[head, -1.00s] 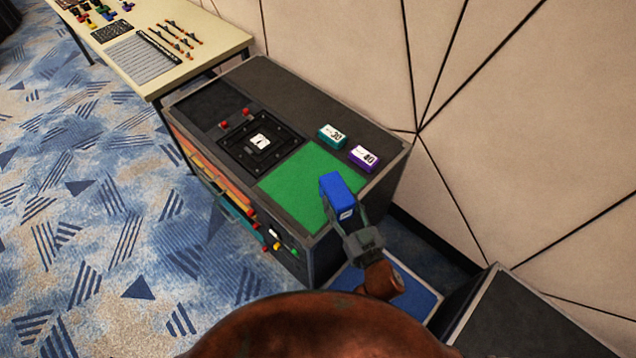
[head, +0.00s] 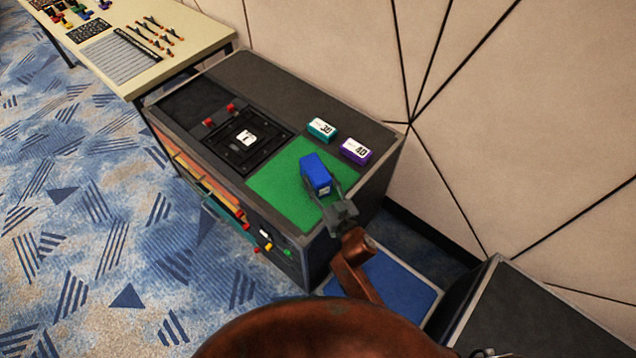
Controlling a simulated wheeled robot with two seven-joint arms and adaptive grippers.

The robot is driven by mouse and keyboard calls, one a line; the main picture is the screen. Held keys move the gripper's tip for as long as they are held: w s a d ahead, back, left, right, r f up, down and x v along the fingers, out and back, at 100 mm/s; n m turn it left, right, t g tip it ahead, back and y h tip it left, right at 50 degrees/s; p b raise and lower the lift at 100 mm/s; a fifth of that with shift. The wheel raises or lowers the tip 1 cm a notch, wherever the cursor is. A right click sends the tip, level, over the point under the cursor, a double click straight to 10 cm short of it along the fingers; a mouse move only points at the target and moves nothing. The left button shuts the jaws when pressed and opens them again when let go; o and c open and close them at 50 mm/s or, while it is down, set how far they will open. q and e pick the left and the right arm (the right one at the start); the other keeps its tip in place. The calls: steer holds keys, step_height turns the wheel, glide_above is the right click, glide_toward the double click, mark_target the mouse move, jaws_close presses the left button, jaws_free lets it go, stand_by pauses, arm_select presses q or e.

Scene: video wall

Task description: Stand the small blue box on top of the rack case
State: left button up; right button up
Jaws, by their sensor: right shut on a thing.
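The small blue box (head: 315,171) is in my right gripper (head: 331,198), which is shut on its near end. The box is over the green area (head: 272,190) on top of the dark rack case (head: 290,96). It looks tilted or lying along the gripper's line, and I cannot tell whether it touches the green surface. A white label shows on its near end. The gripper hides part of the green area's near right corner.
A teal box (head: 321,130) marked 30 and a purple box (head: 356,151) marked 40 stand just behind the green area. A black framed panel (head: 246,142) with a white tag is to its left. A cream table (head: 165,66) is at back left; a dark case (head: 530,315) at lower right.

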steer(key=shift+f+b, duration=0.3)
steer(key=shift+f, duration=0.9)
steer(key=o, duration=1.4)
